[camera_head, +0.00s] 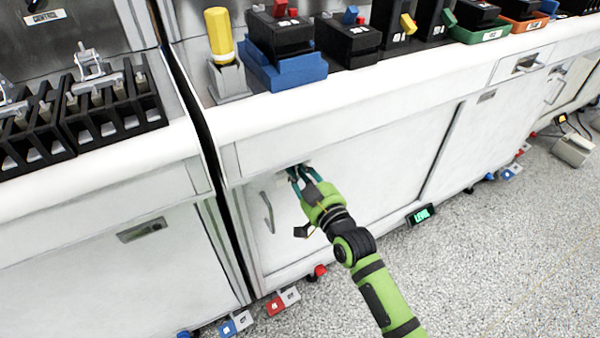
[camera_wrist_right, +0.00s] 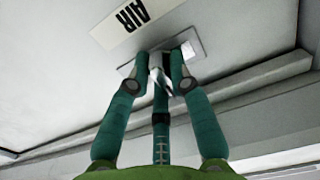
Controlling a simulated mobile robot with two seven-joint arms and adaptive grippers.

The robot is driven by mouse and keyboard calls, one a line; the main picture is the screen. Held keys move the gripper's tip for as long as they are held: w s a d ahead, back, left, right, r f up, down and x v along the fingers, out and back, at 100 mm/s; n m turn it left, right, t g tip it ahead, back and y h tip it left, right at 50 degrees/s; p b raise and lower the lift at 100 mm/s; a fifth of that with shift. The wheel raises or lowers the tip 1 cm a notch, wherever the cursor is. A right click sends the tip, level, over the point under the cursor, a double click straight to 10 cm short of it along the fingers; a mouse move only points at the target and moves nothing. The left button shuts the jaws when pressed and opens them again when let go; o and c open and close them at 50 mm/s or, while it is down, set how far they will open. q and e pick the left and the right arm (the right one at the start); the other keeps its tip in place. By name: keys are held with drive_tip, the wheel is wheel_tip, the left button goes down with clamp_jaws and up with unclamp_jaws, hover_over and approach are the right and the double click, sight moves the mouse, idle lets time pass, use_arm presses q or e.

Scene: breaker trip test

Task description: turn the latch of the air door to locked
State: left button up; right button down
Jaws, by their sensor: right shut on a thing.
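The air door (camera_head: 345,205) is a white cabinet panel below the bench edge, with a grey handle (camera_head: 267,212) on its left side. My right gripper (camera_head: 299,172) is at the top of this door and is shut on the latch. In the right wrist view, the gripper's teal fingertips (camera_wrist_right: 160,66) close around the small metal latch (camera_wrist_right: 160,82) in front of its grey plate (camera_wrist_right: 190,48). The AIR label (camera_wrist_right: 131,18) is just beside the plate. The fingers hide much of the latch, so I cannot tell its angle. My left gripper is not in view.
Above the door, the white bench (camera_head: 380,85) carries a yellow cylinder (camera_head: 219,36) and several black devices. Red and blue pedals (camera_head: 283,301) stand on the floor at the cabinet foot. A green-lit level display (camera_head: 421,214) is low at the right.

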drive_tip(key=shift+s+a+r, duration=0.1)
drive_tip(key=shift+a+r, duration=0.1)
drive_tip(key=shift+a, duration=0.15)
drive_tip(key=shift+r+n+p, duration=0.1)
drive_tip(key=shift+n+p, duration=0.35)
drive_tip(key=shift+n, duration=0.55)
drive_tip(key=shift+r+n+p, duration=0.1)
drive_tip(key=shift+n+p, duration=0.35)
drive_tip(key=shift+n, duration=0.55)
